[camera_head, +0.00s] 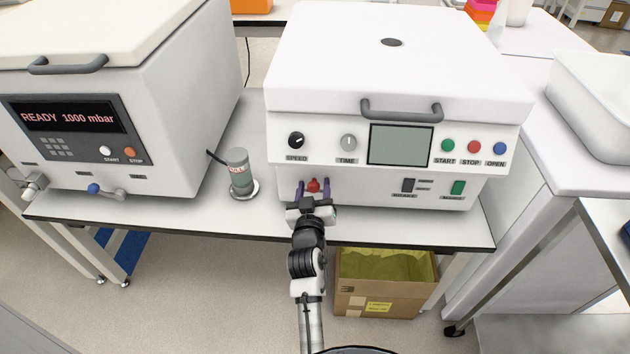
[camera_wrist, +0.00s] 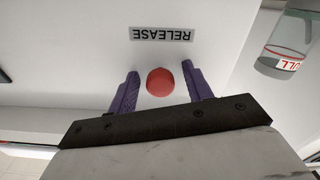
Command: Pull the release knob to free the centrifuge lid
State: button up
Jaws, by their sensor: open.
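The centrifuge (camera_head: 400,140) is a white box with a closed lid (camera_head: 330,55) and a grey front handle (camera_head: 401,110). The red release knob (camera_head: 313,185) sits low on the left of its front panel. In the wrist view the round red knob (camera_wrist: 160,82) lies beside a RELEASE label (camera_wrist: 162,34). My gripper (camera_head: 313,190) is open, with one purple finger on each side of the knob. In the wrist view a gap shows between the knob and each finger of my gripper (camera_wrist: 159,85). The knob's stem is hidden.
A small grey-green container (camera_head: 238,172) stands on the bench left of the knob. A vacuum device (camera_head: 150,110) reading READY 1000 mbar stands further left. The bench's front edge (camera_head: 400,243) runs below my gripper, above a cardboard box (camera_head: 375,300) on the floor.

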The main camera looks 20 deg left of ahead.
grip_shut()
jog(key=shift+v, duration=1.05)
grip_release()
jog(key=shift+s, duration=0.15)
